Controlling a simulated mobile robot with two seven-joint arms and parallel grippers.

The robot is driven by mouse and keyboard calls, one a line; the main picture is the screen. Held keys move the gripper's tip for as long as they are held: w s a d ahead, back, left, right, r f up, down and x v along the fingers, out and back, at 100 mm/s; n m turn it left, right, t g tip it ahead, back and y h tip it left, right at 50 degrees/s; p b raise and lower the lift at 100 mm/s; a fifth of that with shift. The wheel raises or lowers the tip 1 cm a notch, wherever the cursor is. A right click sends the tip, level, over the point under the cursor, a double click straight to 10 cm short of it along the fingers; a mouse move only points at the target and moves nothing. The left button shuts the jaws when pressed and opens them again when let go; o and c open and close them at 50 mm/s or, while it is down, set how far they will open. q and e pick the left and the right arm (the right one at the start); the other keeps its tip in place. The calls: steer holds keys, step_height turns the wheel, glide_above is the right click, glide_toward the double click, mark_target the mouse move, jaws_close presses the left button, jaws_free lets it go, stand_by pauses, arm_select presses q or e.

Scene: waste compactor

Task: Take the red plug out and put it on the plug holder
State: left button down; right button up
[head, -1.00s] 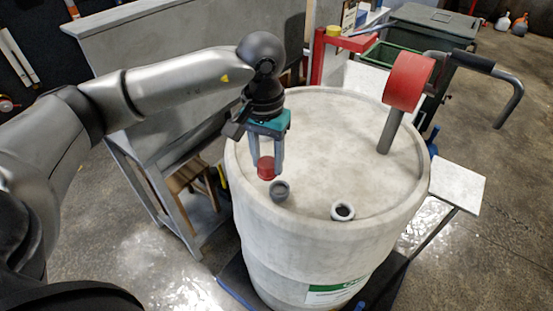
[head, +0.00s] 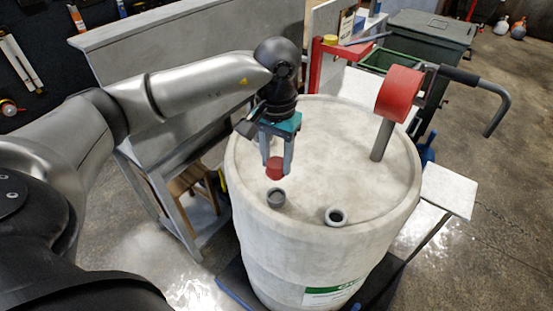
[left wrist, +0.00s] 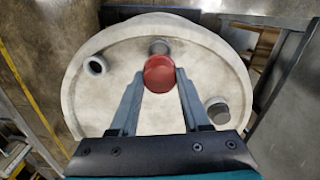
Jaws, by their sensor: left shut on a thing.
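My left gripper (head: 275,165) is shut on the red plug (head: 275,170), a short round piece between its fingertips. It holds the plug above the drum lid. In the head view a short grey cup-like fitting (head: 276,198) stands on the lid just below the plug, with a gap in the picture. A second open round fitting (head: 335,217) sits to its right. In the left wrist view the plug (left wrist: 159,74) is between the fingertips and partly overlaps the grey fitting (left wrist: 158,47). I cannot tell which fitting is the plug holder. My right gripper is not in view.
A pale drum (head: 325,150) carries the fittings. A red wheel-like part (head: 398,93) on a grey post (head: 381,140) rises from the lid's right side. A grey panel (head: 190,60) stands behind my left arm. The middle of the lid is clear.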

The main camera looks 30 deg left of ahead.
mark_target(277, 178)
arm_select(q)
steer(key=shift+f+b, duration=2.65)
steer(key=shift+f, duration=0.25)
steer(key=shift+b, duration=0.75)
steer(key=shift+f+b, duration=1.2)
steer(key=shift+f, duration=0.05)
steer(key=shift+c, duration=1.4)
jaws_free()
steer(key=shift+c, duration=0.4)
